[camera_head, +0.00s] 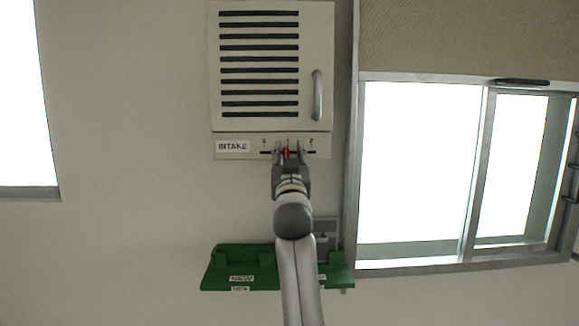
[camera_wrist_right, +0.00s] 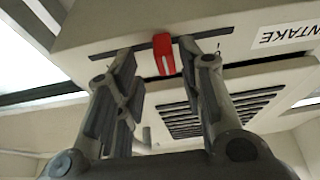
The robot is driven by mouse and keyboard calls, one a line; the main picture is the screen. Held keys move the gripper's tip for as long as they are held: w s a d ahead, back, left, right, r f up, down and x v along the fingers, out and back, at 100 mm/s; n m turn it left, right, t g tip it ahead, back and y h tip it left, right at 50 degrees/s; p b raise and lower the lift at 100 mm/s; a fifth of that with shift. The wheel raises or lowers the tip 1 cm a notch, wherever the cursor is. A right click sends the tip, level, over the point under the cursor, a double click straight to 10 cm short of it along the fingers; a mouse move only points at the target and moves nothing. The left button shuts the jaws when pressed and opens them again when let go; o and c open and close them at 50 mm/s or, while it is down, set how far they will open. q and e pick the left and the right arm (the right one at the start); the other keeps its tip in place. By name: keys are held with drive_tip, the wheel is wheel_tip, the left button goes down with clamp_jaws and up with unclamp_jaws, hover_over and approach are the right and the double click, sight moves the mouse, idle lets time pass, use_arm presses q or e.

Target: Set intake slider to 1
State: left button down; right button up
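The intake slider's red knob (camera_head: 286,153) sits on a dark horizontal slot in the strip below the vent, close under the middle mark of the scale. The INTAKE label (camera_head: 233,146) is left of the slot. My right gripper (camera_head: 289,150) is at the strip, with one finger on each side of the knob. In the right wrist view the red knob (camera_wrist_right: 163,54) stands between the open fingers (camera_wrist_right: 160,58), with a visible gap on both sides. The exact knob position against the mark is partly hidden by the fingers. My left gripper is not in view.
The slatted vent panel (camera_head: 259,64) with a grey handle (camera_head: 317,95) is above the strip. A green rack (camera_head: 240,266) with labels is below, partly behind my right arm. A framed window (camera_head: 420,170) is to the right.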

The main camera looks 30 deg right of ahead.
drive_tip(key=v, duration=1.1)
drive_tip(key=shift+s+f, duration=0.15)
drive_tip(key=shift+s, duration=0.15)
drive_tip(key=shift+w+a+f, duration=0.1)
